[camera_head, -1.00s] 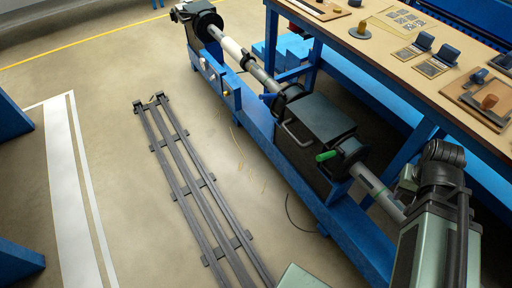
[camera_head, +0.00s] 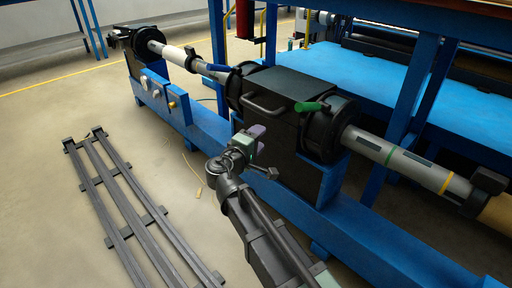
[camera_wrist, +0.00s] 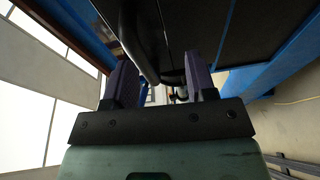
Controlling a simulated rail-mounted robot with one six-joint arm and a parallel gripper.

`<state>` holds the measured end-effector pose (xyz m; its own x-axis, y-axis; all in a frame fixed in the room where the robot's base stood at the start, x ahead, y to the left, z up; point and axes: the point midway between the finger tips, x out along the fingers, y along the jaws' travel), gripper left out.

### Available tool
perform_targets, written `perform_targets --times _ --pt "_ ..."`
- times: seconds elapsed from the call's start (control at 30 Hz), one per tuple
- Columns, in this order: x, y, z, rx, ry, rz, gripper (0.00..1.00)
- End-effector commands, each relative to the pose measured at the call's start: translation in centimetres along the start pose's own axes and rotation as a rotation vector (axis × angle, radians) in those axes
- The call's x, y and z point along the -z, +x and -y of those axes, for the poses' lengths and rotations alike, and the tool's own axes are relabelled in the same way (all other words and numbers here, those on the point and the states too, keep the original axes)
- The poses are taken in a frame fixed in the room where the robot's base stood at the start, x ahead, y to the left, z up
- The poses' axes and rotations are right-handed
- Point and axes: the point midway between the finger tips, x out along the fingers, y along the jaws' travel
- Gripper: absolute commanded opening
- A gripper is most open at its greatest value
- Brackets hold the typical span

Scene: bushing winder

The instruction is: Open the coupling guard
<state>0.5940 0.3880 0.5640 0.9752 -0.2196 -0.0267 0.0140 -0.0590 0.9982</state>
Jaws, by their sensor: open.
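The coupling guard (camera_head: 285,88) is a dark box cover on the blue winder, with its lid down. My gripper (camera_head: 256,138) is just below and in front of the handle, with purple fingers. In the wrist view, the open fingers (camera_wrist: 160,82) point toward the dark guard (camera_wrist: 195,35). A dark rounded bar (camera_wrist: 140,45), apparently the handle, shows between them, closer to the left finger. I cannot tell whether it lies within the jaws or beyond them.
A blue-gripped lever (camera_head: 222,68) is at the guard's left. A grey shaft (camera_head: 385,152) with coloured bands runs right from the guard. The blue winder frame (camera_head: 340,225) lies below.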

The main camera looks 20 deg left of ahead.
Motion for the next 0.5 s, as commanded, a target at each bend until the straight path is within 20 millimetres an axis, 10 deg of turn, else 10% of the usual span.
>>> perform_targets --times 0.13,0.5 --pt "4.4 -1.2 -1.1 -0.186 -0.106 -0.131 0.51" --pt "5.3 1.9 -2.6 -0.207 -0.118 -0.14 0.51"
